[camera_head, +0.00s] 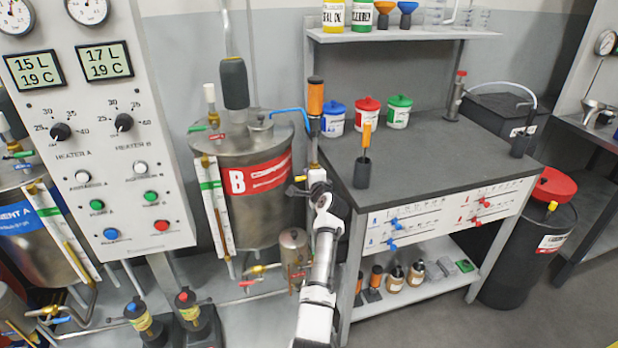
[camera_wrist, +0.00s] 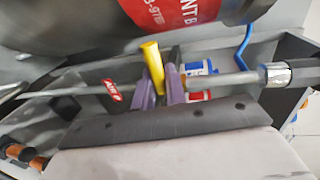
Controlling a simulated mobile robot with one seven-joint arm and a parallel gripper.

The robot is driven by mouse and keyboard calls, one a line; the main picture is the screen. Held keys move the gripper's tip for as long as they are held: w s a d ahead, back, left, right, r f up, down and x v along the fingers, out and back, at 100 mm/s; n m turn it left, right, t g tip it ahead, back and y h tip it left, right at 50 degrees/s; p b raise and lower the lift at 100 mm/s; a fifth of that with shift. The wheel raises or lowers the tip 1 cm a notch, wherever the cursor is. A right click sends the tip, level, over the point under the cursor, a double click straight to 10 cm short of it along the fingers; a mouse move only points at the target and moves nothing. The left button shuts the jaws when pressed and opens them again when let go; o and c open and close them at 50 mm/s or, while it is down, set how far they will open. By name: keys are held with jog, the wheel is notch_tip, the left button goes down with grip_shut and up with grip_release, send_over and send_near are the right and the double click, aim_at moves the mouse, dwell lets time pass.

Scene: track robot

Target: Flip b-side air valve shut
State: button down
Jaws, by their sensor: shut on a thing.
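The b-side tank (camera_head: 235,205) is a steel drum with a red "B" label, left of the workbench. Its red label also shows at the top of the wrist view (camera_wrist: 170,12). A yellow lever (camera_wrist: 153,62), seemingly the air valve's handle, sits on a grey pipe beside a red "AIR" tag (camera_wrist: 112,90). The lever shows small in the head view (camera_head: 299,178). My gripper (camera_wrist: 161,84) has its purple fingers on either side of the lever, shut on it. The valve body is largely hidden behind the fingers, so I cannot tell its exact angle.
The grey workbench (camera_head: 430,160) stands close on the right, with pots and a tool on top. A control panel (camera_head: 105,120) stands left.

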jog(key=c, duration=1.5)
grip_release()
jog(key=b+v, duration=0.2)
jog(key=v, duration=1.2)
jog(key=shift+w, duration=0.1)
